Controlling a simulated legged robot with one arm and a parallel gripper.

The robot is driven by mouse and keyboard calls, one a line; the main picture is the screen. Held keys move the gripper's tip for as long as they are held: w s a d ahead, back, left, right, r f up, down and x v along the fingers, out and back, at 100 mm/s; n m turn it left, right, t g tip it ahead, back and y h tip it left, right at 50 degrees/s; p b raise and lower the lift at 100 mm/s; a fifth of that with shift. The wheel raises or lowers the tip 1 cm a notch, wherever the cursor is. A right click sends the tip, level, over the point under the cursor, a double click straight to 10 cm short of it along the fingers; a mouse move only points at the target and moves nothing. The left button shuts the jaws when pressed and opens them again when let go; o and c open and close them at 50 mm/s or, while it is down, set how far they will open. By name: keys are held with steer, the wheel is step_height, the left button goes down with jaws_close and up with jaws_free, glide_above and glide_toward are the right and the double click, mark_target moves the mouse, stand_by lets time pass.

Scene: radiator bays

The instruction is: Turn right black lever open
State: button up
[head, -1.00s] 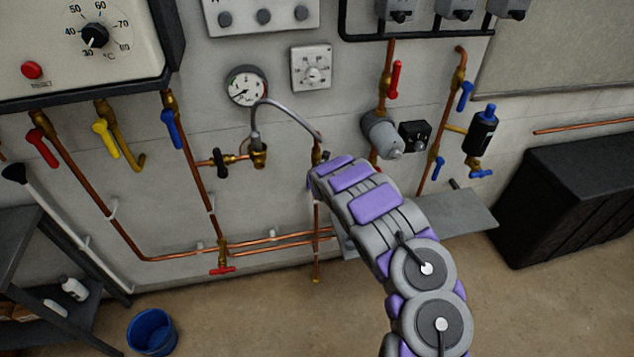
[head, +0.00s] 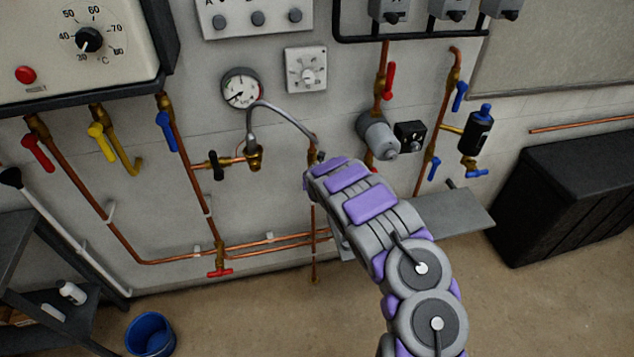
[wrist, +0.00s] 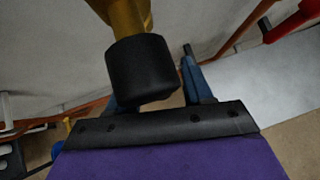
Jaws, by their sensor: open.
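The right black lever (wrist: 140,70) shows large in the wrist view as a black cap-like handle on a brass valve (wrist: 128,15). My gripper (wrist: 155,88) is open, with a bluish finger on each side of the lever. I cannot tell whether either finger touches it. In the head view my purple and grey arm covers most of this valve; only its brass and dark top (head: 315,154) shows, at the lower end of the grey hose. The gripper's fingers are hidden there. The left black lever (head: 214,165) stands upright on its brass valve, clear of my arm.
A pressure gauge (head: 241,88) and grey hose (head: 285,112) are above the valves. Copper pipes (head: 275,243) run low along the wall. A grey pump (head: 376,135) and a grey panel (head: 450,218) are right of my arm. A blue bucket (head: 150,334) stands on the floor.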

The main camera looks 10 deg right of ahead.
steer(key=shift+s+a+r, duration=0.15)
steer(key=shift+s+r, duration=0.2)
steer(key=shift+r, duration=0.2)
steer(key=b+v, duration=0.2)
steer(key=v, duration=1.4)
steer(key=shift+f, duration=0.15)
